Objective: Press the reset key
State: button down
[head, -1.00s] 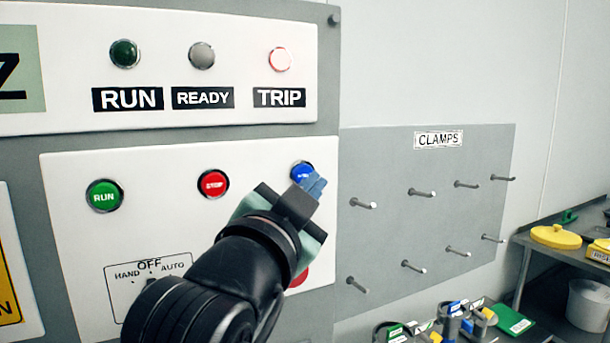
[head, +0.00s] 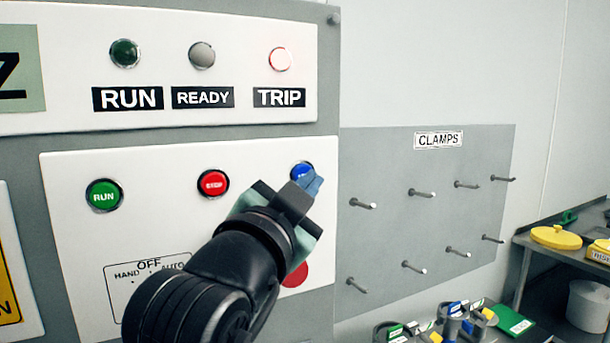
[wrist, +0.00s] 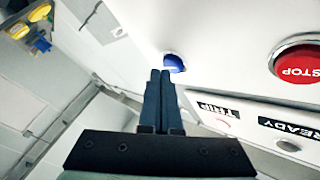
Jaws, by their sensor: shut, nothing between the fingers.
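The blue key (head: 301,170) is a round button at the upper right of the white control panel, partly hidden by my fingers. It also shows in the wrist view (wrist: 174,62), just past my fingertips. Its lettering is mostly covered, so I cannot read it. My gripper (head: 314,183) is shut and empty, its blue-grey fingertips together in front of the key's lower right side. In the wrist view the closed fingertips (wrist: 160,72) lie at the key's edge. I cannot tell whether they touch it.
A red STOP button (head: 213,184) and a green RUN button (head: 104,196) sit left of the key. A larger red button (head: 295,275) lies below, partly behind my gripper. The TRIP lamp (head: 280,59) glows above. A pegboard marked CLAMPS (head: 440,225) stands at the right.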

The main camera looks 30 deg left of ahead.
jog(key=shift+w+a, duration=0.25)
jog(key=shift+a, duration=0.1)
dwell(0.4)
jog(key=shift+s+d, duration=0.1)
dwell(0.3)
jog(key=shift+s+d, duration=0.4)
jog(key=shift+d, duration=0.15)
jog(key=shift+s+d+b, duration=0.15)
jog(key=shift+s+d, duration=0.65)
jog(key=shift+d, duration=0.2)
jog(key=shift+s+d+b, duration=0.15)
jog(key=shift+s+d, duration=0.6)
jog(key=shift+d, duration=0.2)
jog(key=s+d+r+n+t+h+b, duration=0.1)
jog(key=s+d+r+n+t+b, duration=0.1)
jog(key=d, duration=0.5)
jog(key=s+d+r+n+t+h+b, duration=0.1)
jog(key=s+d+r+n+t+b, duration=0.2)
jog(key=s+d+t, duration=0.3)
jog(key=shift+s+d+r+n, duration=0.25)
jog(key=shift+s+d+n, duration=0.25)
jog(key=shift+s+d, duration=0.7)
